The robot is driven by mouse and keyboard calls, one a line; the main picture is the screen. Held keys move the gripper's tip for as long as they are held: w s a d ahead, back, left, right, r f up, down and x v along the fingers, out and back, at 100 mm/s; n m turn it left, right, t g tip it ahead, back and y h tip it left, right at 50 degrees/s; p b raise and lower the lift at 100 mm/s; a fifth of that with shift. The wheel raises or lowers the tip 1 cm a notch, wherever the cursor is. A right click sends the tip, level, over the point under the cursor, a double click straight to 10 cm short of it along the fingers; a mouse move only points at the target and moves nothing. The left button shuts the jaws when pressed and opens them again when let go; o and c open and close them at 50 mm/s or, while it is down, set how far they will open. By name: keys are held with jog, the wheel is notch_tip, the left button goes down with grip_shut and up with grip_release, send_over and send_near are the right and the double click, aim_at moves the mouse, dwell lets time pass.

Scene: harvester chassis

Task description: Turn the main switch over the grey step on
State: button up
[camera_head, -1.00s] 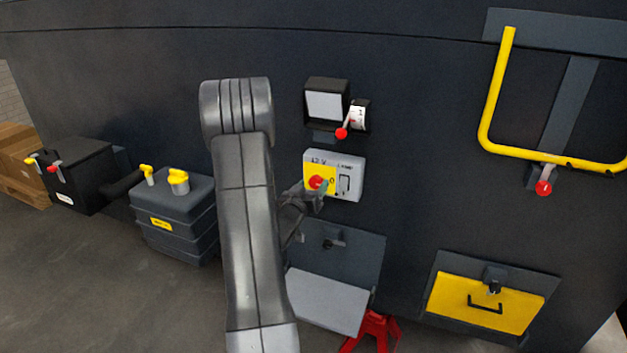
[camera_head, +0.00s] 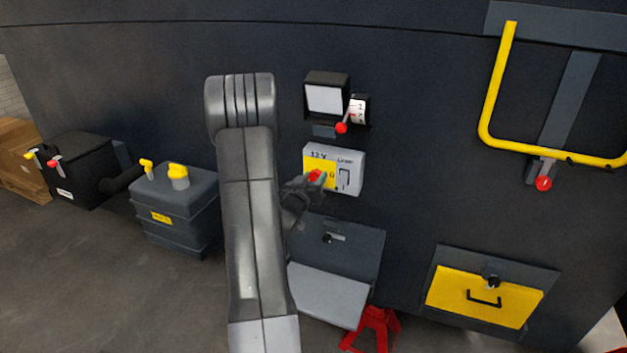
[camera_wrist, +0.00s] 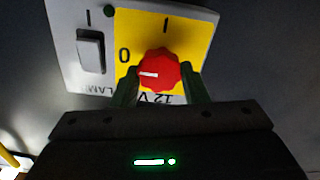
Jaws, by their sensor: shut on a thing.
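The main switch is a red round knob (camera_wrist: 158,70) on a yellow plate of a light grey box (camera_head: 351,158) marked 12 V. In the wrist view the white mark on the knob points left, close to the 0, and the I mark stands above the knob. My gripper (camera_wrist: 160,88) has its green fingers on both sides of the knob and is shut on it. In the head view my gripper (camera_head: 316,178) comes from the lower left and partly hides the knob. The grey step (camera_head: 325,296) is folded out below the box.
Above the box is a gauge housing (camera_head: 327,99) with a red-tipped lever (camera_head: 341,127). A yellow rail (camera_head: 492,90) and yellow hatch (camera_head: 484,303) are at right. A grey tank (camera_head: 176,205) stands left; a red stand (camera_head: 372,328) is below.

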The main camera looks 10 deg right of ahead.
jog(key=shift+f+b, duration=0.15)
jog(key=shift+b, duration=0.2)
jog(key=m+b, duration=0.3)
jog(key=b, duration=0.2)
jog(key=shift+f, duration=0.2)
jog(key=shift+s+d+r+m+b, duration=0.1)
jog(key=shift+d+m+b, duration=0.05)
jog(key=shift+m+b, duration=3.75)
jog(key=shift+s+d+r+m+b, duration=0.1)
jog(key=shift+m+b, duration=3.3)
jog(key=shift+b, duration=0.95)
jog(key=o, duration=1)
jog(key=shift+c, duration=0.2)
